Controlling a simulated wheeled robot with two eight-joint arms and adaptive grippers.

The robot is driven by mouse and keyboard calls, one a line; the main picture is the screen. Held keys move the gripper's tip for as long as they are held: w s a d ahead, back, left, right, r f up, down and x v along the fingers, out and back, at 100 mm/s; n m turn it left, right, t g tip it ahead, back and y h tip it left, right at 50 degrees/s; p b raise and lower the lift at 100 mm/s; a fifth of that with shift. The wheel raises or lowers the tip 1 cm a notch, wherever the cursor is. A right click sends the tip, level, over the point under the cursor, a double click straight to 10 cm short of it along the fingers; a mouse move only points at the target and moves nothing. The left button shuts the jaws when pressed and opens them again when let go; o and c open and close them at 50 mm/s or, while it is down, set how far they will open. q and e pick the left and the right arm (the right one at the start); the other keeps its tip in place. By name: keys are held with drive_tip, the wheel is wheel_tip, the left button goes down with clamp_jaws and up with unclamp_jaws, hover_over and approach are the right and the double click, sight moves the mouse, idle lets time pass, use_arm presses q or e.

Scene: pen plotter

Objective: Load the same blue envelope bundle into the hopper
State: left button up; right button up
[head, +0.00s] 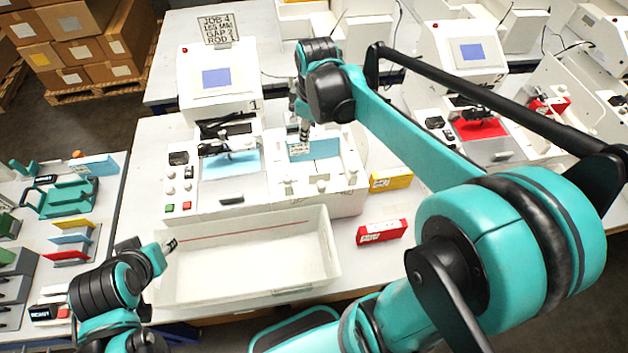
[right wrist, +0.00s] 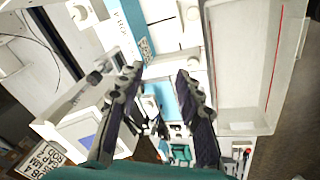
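The blue envelope bundle (head: 324,149) lies in the hopper (head: 338,203) at the right side of plotter 1. It also shows as a blue strip in the right wrist view (right wrist: 130,18). My right gripper (head: 304,138) is over the hopper, in front of the bundle. In the right wrist view its two fingers (right wrist: 160,73) are apart with nothing between them. I cannot tell whether a fingertip touches the bundle. My left gripper (head: 171,244) is by the left edge of the white bin, away from the hopper; its fingers are too small to read.
A blue sheet (head: 230,163) lies on plotter 1's bed. The empty white bin (head: 240,262) stands in front. A yellow bundle (head: 391,181) and a red bundle (head: 382,231) lie to its right. A rack with coloured envelopes (head: 75,238) stands on the left table.

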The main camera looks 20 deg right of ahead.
drive_tip(key=s+a+f+m+t, duration=0.1)
drive_tip(key=s+a+m+t, duration=0.1)
drive_tip(key=s+m, duration=0.2)
drive_tip(key=s+a+f+m+t, duration=0.1)
drive_tip(key=s+m, duration=0.4)
drive_tip(key=s, duration=0.6)
drive_tip(key=shift+a+f+t, duration=0.2)
drive_tip(key=shift+a+t, duration=0.5)
drive_tip(key=shift+a, duration=0.5)
drive_tip(key=shift+f, duration=0.1)
wheel_tip(320, 180, down, 16)
drive_tip(key=b, duration=1.6)
drive_tip(key=shift+f+b, duration=0.2)
drive_tip(key=shift+b, duration=0.1)
